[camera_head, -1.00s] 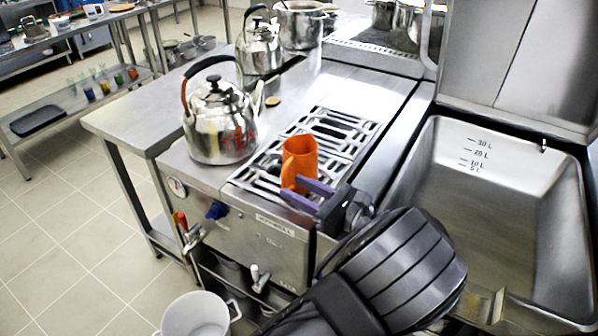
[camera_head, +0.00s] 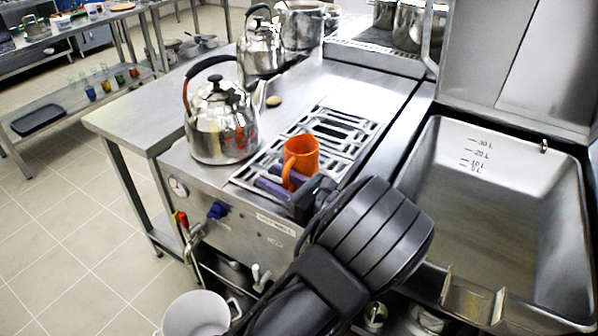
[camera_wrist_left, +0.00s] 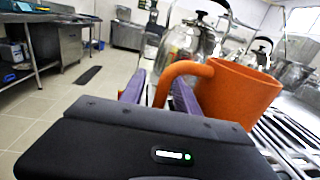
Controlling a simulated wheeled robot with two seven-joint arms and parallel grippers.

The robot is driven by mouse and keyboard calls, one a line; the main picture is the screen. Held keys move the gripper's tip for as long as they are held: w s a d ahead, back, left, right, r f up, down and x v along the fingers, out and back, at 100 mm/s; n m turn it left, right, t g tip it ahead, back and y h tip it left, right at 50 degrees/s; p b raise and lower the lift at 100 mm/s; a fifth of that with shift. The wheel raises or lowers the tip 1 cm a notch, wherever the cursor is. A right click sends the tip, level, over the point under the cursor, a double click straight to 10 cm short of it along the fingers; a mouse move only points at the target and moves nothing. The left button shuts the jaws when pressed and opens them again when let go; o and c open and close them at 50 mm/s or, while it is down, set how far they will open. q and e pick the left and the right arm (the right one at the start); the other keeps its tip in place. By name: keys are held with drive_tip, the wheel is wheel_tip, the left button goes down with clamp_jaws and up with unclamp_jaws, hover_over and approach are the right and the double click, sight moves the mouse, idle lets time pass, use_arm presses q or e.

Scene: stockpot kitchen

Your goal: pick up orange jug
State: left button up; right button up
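The orange jug (camera_head: 306,158) stands upright on the slatted metal grate of the counter, its handle towards me. My left gripper (camera_head: 270,178) has its purple fingers low at the jug's handle. In the left wrist view the jug (camera_wrist_left: 235,95) fills the right of the middle, and its handle (camera_wrist_left: 166,80) lies between the two fingers. The fingers are apart, with a gap visible between the left one and the handle. The fingertips are partly hidden behind the handle and the gripper body. My right gripper is not in view.
A steel kettle (camera_head: 222,130) stands left of the jug, with another kettle (camera_head: 260,48) and a pot (camera_head: 300,28) behind. A deep steel basin (camera_head: 500,220) is at the right. A white pot (camera_head: 195,315) is low in front. Taps project from the counter front.

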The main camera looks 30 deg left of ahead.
use_arm(q)
drive_tip(key=shift+c, duration=0.4)
clamp_jaws()
idle(0.4)
idle(1.0)
